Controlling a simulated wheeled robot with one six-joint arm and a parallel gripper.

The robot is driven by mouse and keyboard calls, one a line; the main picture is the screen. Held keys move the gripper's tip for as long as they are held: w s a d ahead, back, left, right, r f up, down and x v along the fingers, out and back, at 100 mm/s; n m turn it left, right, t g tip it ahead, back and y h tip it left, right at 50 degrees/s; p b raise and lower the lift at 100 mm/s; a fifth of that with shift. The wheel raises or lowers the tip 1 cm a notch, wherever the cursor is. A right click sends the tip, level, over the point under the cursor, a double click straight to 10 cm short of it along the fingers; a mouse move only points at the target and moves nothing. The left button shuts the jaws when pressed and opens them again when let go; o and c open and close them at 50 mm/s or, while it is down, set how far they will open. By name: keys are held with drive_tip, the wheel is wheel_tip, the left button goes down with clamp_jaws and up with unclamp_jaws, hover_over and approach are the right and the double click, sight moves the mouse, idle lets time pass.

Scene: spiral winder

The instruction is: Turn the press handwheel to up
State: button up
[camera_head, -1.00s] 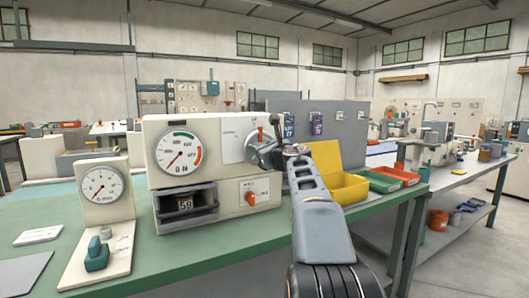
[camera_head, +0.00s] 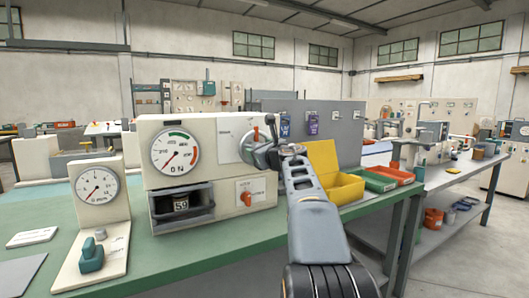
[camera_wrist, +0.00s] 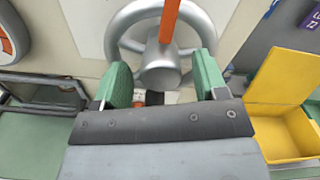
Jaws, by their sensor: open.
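The press handwheel is a silver ring with a round hub, with an orange bar rising from the hub, in the wrist view (camera_wrist: 158,68). In the head view the handwheel (camera_head: 247,149) is on the right part of the cream machine front (camera_head: 215,140), partly covered by my gripper (camera_head: 272,154). The orange bar (camera_head: 256,134) stands roughly upright there. In the wrist view my gripper (camera_wrist: 160,82) is open, with one green finger on each side of the hub. The fingers overlap the lower rim in the picture; I cannot tell whether they touch it.
A smaller gauge stand (camera_head: 97,187) is at left.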

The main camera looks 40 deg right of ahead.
drive_tip(key=s+a, duration=0.2)
drive_tip(key=s, duration=1.1)
drive_tip(key=shift+s+b, duration=0.3)
drive_tip(key=shift+b, duration=0.05)
drive_tip(key=shift+r, duration=0.1)
drive_tip(key=w+a+r+m+h+p, duration=0.2)
drive_tip(key=a+r+m+h+p, duration=0.3)
drive_tip(key=m+p, duration=0.6)
drive_tip(key=s+a+f+m+g+y+p, duration=0.2)
drive_tip(key=s+a+f+m+g+p, duration=0.2)
drive_tip(key=m, duration=0.5)
drive_tip(key=s+a+f+m+g+y+p, duration=0.3)
drive_tip(key=s+a+f+m+g+p, duration=0.2)
drive_tip(key=a+m+p, duration=0.2)
drive_tip(key=s+a+f+m+g+y+p, duration=0.2)
drive_tip(key=s+a+f+m+g+p, duration=0.2)
drive_tip(key=a+m, duration=0.5)
drive_tip(key=shift+s+a+f+m+g+y+p, duration=0.15)
drive_tip(key=shift+s+f+m+g+y+p, duration=0.35)
drive_tip(key=shift+m, duration=0.6)
drive_tip(key=shift+r, duration=0.25)
drive_tip(key=shift+c, duration=0.2)
